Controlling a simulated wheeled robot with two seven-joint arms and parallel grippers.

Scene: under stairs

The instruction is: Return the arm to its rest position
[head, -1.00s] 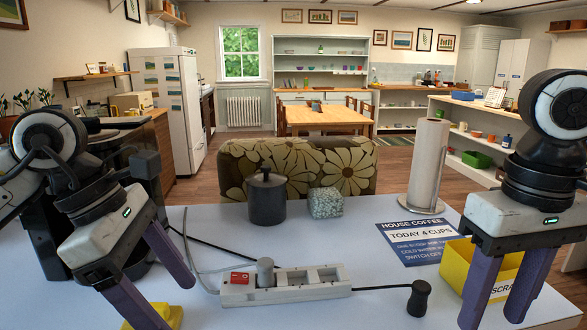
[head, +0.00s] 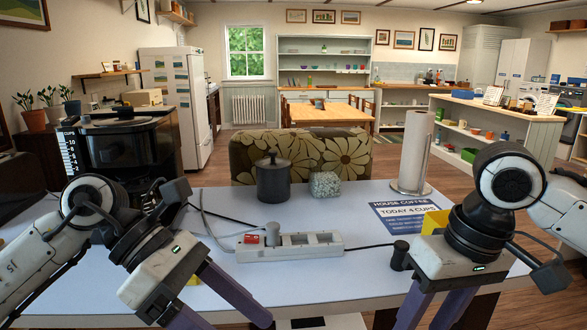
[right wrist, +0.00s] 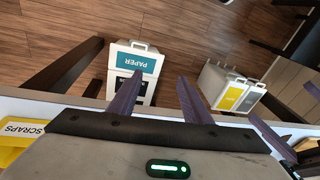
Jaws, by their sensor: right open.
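My left gripper (head: 232,315) is low in the head view, in front of the table's near part. Its purple fingers stand apart with nothing seen between them, and one tip is cut off by the frame. My right gripper (head: 432,310) hangs at the table's front edge, its fingers apart and pointing down. In the right wrist view the right gripper (right wrist: 157,88) is open and empty above the floor beyond the table edge. Both arms are bent, and the right arm hides most of a yellow box (head: 434,221).
The table (head: 335,282) holds a power strip (head: 300,252), black plug (head: 400,256), dark pot (head: 272,182), speckled block (head: 325,184), paper roll (head: 411,150) and coffee sign (head: 405,217). A coffee maker (head: 125,150) stands left. Bins (right wrist: 130,75) stand on the floor below.

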